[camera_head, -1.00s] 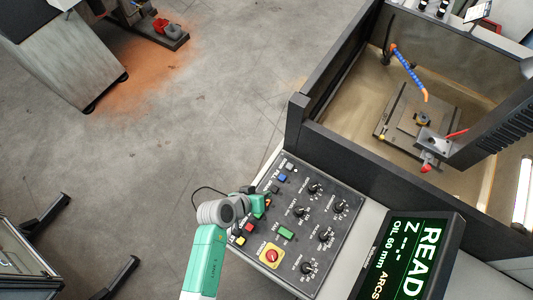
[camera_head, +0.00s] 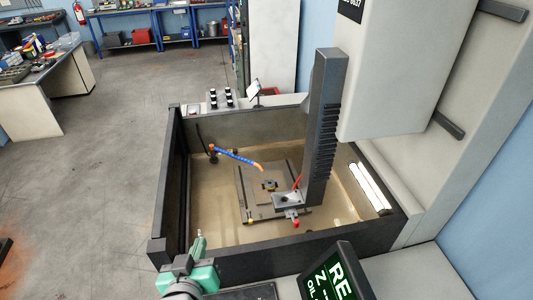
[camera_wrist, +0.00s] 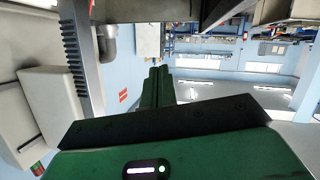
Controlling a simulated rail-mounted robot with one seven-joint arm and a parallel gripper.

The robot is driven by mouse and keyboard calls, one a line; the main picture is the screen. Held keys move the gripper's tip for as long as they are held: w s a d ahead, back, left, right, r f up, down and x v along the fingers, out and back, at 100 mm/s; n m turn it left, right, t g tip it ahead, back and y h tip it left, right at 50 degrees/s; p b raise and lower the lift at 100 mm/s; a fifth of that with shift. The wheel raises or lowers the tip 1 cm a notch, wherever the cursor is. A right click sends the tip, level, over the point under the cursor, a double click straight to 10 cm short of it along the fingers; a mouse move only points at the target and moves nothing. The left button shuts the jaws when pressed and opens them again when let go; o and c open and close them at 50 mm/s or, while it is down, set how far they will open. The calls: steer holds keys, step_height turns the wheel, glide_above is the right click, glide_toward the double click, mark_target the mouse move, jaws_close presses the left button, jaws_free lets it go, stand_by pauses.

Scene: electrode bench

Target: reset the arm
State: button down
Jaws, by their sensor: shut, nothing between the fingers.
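My gripper shows in the wrist view (camera_wrist: 158,72) as two dark green fingers lying together in front of a black and green palm. They are shut with nothing between them. In the head view my green and grey arm stands at the bottom, and its far end (camera_head: 199,238) is small and near the front left corner of the tank. Whether it touches the tank wall cannot be told.
A dark-walled tank (camera_head: 165,185) holds a work table (camera_head: 263,227) with a blue and orange hose (camera_head: 235,157). A dark column (camera_head: 325,125) rises over it. A display (camera_head: 337,277) stands at bottom right. Open floor (camera_head: 90,190) lies to the left.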

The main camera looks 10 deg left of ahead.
steer(key=w+d+r+m+t, duration=0.1)
steer(key=d+r+m+t, duration=0.35)
steer(key=r, duration=1.15)
steer(key=s+d+r+t, duration=0.2)
steer(key=s+d+r, duration=0.2)
steer(key=r, duration=0.5)
steer(key=s+d+r+t+h, duration=0.1)
steer(key=s+d+r, duration=0.3)
steer(key=r, duration=0.4)
steer(key=s+d+r+t+p, duration=0.1)
steer(key=s+d+r+t, duration=0.2)
steer(key=d+r, duration=0.3)
step_height(320, 180, up, 4)
steer(key=shift+s+f, duration=0.2)
steer(key=shift+s, duration=0.3)
